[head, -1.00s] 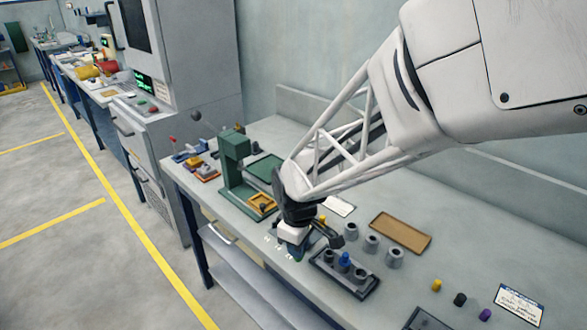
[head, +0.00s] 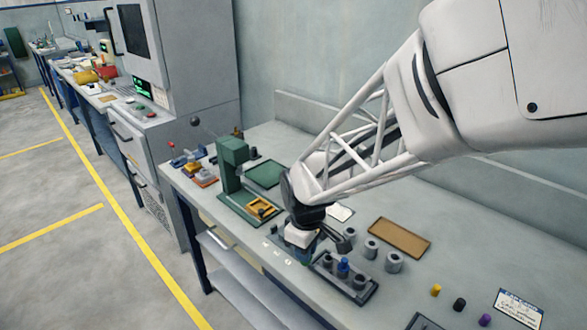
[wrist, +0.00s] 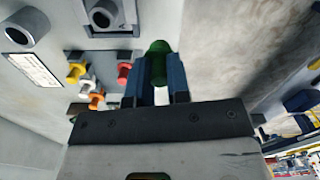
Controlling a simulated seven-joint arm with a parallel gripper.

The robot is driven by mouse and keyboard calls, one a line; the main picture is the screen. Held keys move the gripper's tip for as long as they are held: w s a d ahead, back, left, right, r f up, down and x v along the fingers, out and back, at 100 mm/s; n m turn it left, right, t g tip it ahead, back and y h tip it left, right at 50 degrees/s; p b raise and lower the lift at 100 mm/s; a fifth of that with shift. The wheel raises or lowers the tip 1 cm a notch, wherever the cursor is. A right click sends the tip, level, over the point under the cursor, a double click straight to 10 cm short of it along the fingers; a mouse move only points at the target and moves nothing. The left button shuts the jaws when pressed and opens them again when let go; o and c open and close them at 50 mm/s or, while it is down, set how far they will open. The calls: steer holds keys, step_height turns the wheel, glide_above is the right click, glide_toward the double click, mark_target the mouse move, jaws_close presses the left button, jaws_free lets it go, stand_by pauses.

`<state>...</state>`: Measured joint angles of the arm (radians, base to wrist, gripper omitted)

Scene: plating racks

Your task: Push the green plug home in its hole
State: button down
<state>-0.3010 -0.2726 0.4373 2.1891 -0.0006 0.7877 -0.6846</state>
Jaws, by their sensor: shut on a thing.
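My gripper (head: 304,258) is at the left end of a dark rack (head: 372,291), low over the bench. In the wrist view its two blue fingers (wrist: 160,80) are shut on the green plug (wrist: 159,47), whose rounded green end shows between and beyond the fingertips. A bit of green also shows at the fingertips in the head view. The rack holds a blue plug (head: 343,267) in its middle, with grey sockets to either side. I cannot tell which hole is the green plug's, and its lower end is hidden.
Loose grey collars (head: 394,262) stand behind the rack, near a tan tray (head: 400,238). A green press (head: 233,170) stands to the left. Yellow, black and purple plugs (head: 485,320) and a white card (head: 518,308) lie to the right. The bench behind is mostly clear.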

steer(key=s+d+r+m, duration=0.1)
steer(key=d+r+m, duration=0.1)
steer(key=d, duration=0.4)
steer(key=s+d+r+m, duration=0.2)
steer(key=d+m, duration=0.1)
steer(key=d, duration=0.4)
steer(key=shift+s+r, duration=0.15)
steer(key=shift+r, duration=0.25)
steer(key=shift+f, duration=0.15)
steer(key=shift+f, duration=2.7)
steer(key=shift+f, duration=1.6)
steer(key=shift+r, duration=0.4)
steer(key=shift+r, duration=0.7)
steer(key=shift+r, duration=0.15)
stand_by(0.6)
